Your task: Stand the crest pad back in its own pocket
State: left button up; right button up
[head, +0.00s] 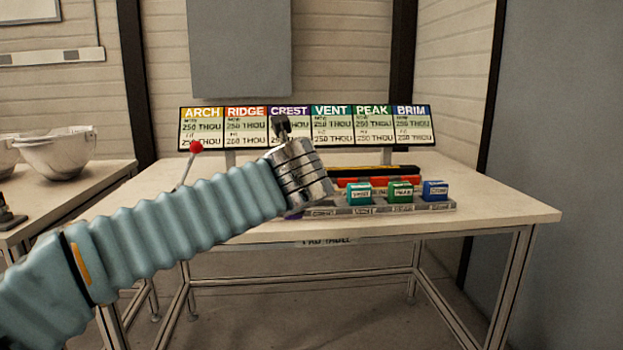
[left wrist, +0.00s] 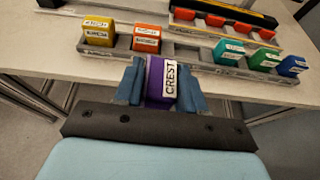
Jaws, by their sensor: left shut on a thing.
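My left gripper (left wrist: 160,84) is shut on the purple crest pad (left wrist: 157,76), its white CREST label showing in the left wrist view. The pad is held at the near side of the grey pad rack (left wrist: 215,69). An open pocket (left wrist: 186,50) shows in the rack between the orange pad and the teal pad. In the head view my arm hides the gripper, most of the crest pad and the left part of the rack (head: 420,207). My right gripper is not in view.
The yellow pad (left wrist: 96,32), orange pad (left wrist: 146,38), teal pad (left wrist: 229,51), green pad (left wrist: 265,59) and blue pad (left wrist: 292,66) stand in the rack. Red pieces (left wrist: 213,20) lie behind it. A sign board (head: 340,129) stands at the back. The table's right side is clear.

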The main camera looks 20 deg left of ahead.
aim_at(322, 210)
jog(key=i+j, duration=0.7)
jog(key=i, duration=0.05)
